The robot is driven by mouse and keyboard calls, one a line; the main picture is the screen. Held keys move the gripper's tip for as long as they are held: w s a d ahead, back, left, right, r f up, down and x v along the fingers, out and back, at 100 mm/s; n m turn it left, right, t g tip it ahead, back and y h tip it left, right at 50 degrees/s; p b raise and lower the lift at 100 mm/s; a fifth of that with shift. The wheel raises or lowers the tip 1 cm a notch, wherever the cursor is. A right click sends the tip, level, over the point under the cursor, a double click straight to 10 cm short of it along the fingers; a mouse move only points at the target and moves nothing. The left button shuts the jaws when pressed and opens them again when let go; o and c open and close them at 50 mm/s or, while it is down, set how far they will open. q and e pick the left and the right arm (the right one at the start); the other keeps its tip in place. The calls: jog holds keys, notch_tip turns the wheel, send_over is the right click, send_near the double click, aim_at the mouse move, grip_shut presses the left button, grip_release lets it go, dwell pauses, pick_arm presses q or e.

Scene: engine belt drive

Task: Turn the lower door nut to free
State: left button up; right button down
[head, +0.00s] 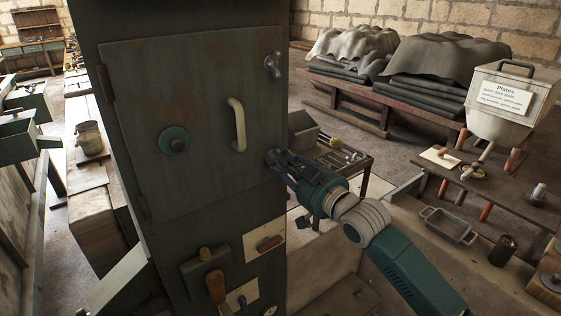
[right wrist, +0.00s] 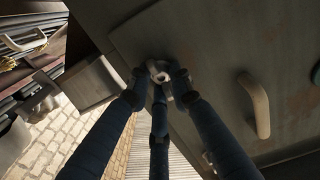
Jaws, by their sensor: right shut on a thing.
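The dark grey door (head: 190,120) of the tall metal cabinet is closed, with a pale curved handle (head: 238,125) and a round teal knob (head: 174,141). The upper door nut (head: 272,66) sits near the door's top right edge. My right gripper (head: 272,160) is at the door's lower right edge and mostly hides the lower door nut there. In the right wrist view the lower door nut (right wrist: 158,73) shows as a small pale ring between the fingertips (right wrist: 160,78), which are shut on it. My left gripper is not in view.
A grey open box (head: 303,132) and a tool tray (head: 340,155) stand just right of the cabinet. A low table (head: 500,180) is farther right.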

dwell(0.4)
jog(key=c, duration=1.6)
grip_release()
jog(key=shift+s+a, duration=0.1)
jog(key=shift+a, duration=0.05)
jog(key=v, duration=1.2)
